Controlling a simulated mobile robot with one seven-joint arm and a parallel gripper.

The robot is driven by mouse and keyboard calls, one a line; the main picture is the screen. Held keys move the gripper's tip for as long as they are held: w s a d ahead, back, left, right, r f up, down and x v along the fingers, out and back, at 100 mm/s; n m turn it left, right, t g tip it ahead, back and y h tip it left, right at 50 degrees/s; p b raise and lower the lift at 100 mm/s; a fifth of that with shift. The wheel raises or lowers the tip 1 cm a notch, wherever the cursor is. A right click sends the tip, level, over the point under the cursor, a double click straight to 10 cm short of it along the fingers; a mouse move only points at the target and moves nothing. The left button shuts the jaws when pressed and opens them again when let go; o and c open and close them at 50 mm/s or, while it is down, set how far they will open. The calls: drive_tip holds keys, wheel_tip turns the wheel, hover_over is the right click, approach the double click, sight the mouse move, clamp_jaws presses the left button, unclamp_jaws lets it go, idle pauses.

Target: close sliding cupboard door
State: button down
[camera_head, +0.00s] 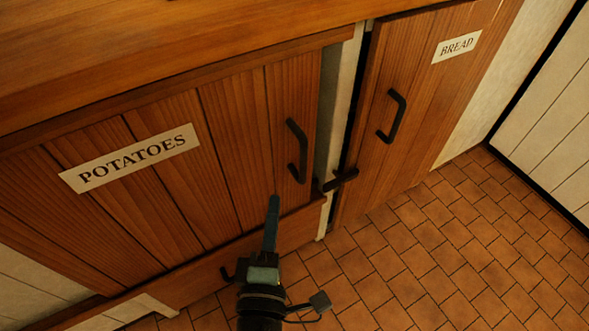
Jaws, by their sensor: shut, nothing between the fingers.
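A wooden cupboard door labelled POTATOES (185,190) fills the left and middle, with a black bar handle (296,152) near its right edge. A second wooden door labelled BREAD (410,85) is at the right, with its own black handle (392,116). A pale upright strip and a narrow dark gap show between the two doors. I cannot tell which door slides. My gripper (273,200) is shut and empty, its fingers pointing up the picture in front of the POTATOES door, below and left of its handle. Contact with the door cannot be told.
A small dark latch (341,180) sticks out between the doors. A wooden counter top (130,50) runs above them. The tiled floor (430,250) is clear at the right, up to a white panelled wall (550,130).

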drive_tip(key=w+d+p, duration=0.2)
drive_tip(key=w+d, duration=0.1)
drive_tip(key=w, duration=0.4)
drive_tip(key=shift+w, duration=0.2)
drive_tip(key=shift+d, duration=0.1)
